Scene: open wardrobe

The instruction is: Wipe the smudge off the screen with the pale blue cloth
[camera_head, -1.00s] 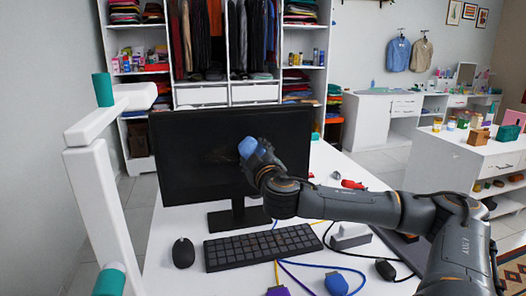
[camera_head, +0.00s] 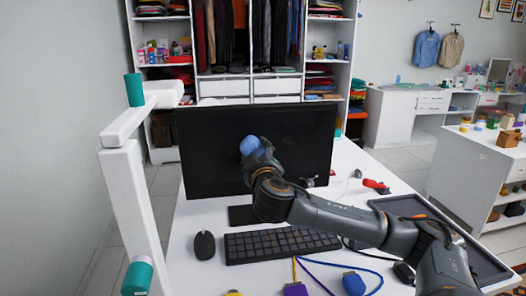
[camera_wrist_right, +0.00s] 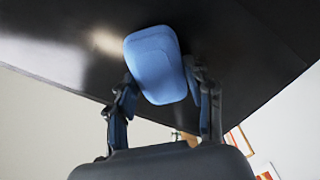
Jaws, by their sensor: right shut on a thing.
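The black screen (camera_head: 205,160) stands upright on the white desk. My right gripper (camera_head: 259,158) is in front of its middle, shut on the pale blue cloth, a rounded blue pad (camera_head: 249,145). In the right wrist view the cloth (camera_wrist_right: 157,65) sits between the two fingers of the right gripper (camera_wrist_right: 161,84), close against the dark screen (camera_wrist_right: 230,35). I cannot tell whether it touches. A pale brownish patch shows on the screen left of the cloth there; I cannot tell whether it is the smudge or a reflection. My left gripper is not in view.
A keyboard (camera_head: 282,244) and a mouse (camera_head: 204,245) lie before the screen. Coloured cables (camera_head: 325,265) and a red object (camera_head: 376,185) lie to the right. A white stand with teal ends (camera_head: 125,190) rises at the left. An open wardrobe (camera_head: 223,88) stands behind.

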